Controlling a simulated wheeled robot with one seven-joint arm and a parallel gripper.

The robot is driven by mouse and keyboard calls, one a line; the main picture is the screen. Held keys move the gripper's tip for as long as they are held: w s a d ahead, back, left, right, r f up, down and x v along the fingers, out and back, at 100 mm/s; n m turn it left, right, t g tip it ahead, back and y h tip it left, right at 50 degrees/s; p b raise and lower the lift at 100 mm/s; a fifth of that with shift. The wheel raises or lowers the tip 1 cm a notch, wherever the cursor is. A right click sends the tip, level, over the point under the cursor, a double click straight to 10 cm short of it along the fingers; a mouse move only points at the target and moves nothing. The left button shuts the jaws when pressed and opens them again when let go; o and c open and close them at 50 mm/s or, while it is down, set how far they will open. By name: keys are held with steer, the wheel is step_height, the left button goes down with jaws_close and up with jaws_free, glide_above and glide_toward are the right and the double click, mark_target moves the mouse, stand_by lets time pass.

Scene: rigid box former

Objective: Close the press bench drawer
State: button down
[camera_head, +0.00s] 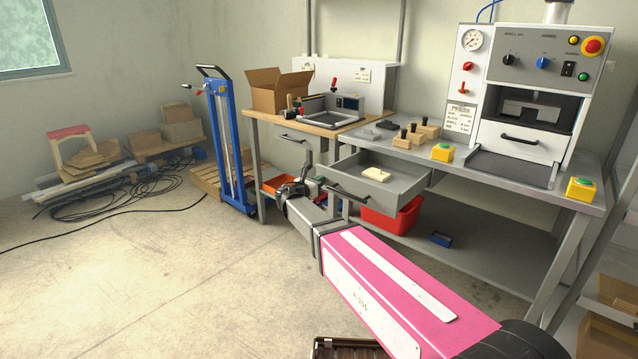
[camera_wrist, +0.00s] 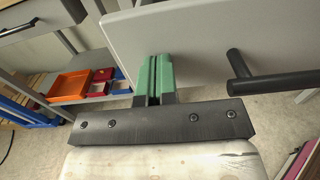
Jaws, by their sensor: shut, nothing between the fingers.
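The press bench drawer (camera_head: 395,196) stands pulled out below the bench top in the head view, with a cream block (camera_head: 376,174) inside. Its black bar handle (camera_head: 347,194) is on the front. In the wrist view the grey drawer front (camera_wrist: 205,45) fills the upper middle and right, and the handle (camera_wrist: 272,83) is at the right. My gripper (camera_wrist: 153,75) has green fingers, shut and empty. They are at the drawer front's lower left part, left of the handle; I cannot tell whether they touch it. In the head view my wrist is left of the drawer and the fingertips are unclear.
The press (camera_head: 525,80) stands on the bench top (camera_head: 470,183) above and right of the drawer. A red bin (camera_head: 392,217) is on the lower shelf. A blue lift trolley (camera_head: 228,145) stands to the left. The floor (camera_head: 170,270) at left is mostly clear.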

mark_target(361, 165)
steer(key=x, duration=2.8)
steer(key=shift+w+d+r, duration=0.1)
steer(key=shift+w+d, duration=0.1)
steer(key=shift+w, duration=0.05)
